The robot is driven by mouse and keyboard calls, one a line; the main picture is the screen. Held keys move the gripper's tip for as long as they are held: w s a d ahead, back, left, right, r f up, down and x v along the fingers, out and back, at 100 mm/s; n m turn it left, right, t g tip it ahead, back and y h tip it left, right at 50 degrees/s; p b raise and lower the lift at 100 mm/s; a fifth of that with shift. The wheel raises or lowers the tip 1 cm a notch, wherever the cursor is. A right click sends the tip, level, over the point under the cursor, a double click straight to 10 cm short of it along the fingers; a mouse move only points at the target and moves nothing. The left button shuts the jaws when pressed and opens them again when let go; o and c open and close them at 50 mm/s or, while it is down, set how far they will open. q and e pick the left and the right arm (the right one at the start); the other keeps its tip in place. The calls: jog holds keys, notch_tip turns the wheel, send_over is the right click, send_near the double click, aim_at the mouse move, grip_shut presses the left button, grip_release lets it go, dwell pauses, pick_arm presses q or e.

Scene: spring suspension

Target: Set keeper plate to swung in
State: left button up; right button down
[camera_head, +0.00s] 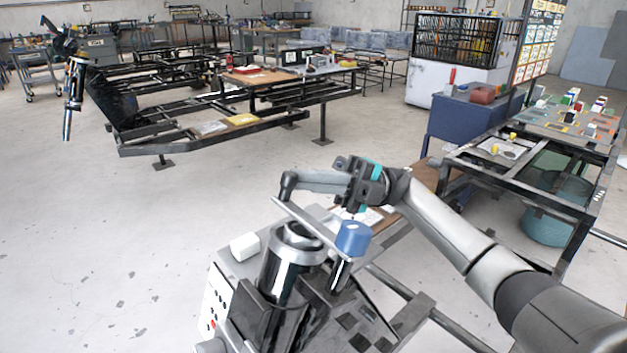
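A flat grey metal bar, which looks like the keeper plate (308,221), slants over the fixture. One end is near a blue cap (353,238) on an upright post; the other end extends past the far side of a shiny cylinder (287,272). In this view the bar crosses beside and partly over the cylinder's top; their exact gap is unclear. My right gripper (361,184), dark with teal parts, is above and behind the blue cap. A grey rod with a dark elbow (288,185) runs left from it. Its finger opening cannot be made out.
A white roll-like piece (245,247) lies left of the cylinder. A blue cabinet (470,120) and a dark metal frame table (560,165) stand at the right. Long workbenches (290,85) stand behind. The floor (110,240) at the left is clear.

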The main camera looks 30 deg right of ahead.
pick_arm(q)
jog(key=shift+s+f, duration=0.1)
jog(key=shift+f, duration=0.3)
pick_arm(e)
jog(key=shift+a+r, duration=0.15)
jog(key=shift+a, duration=0.2)
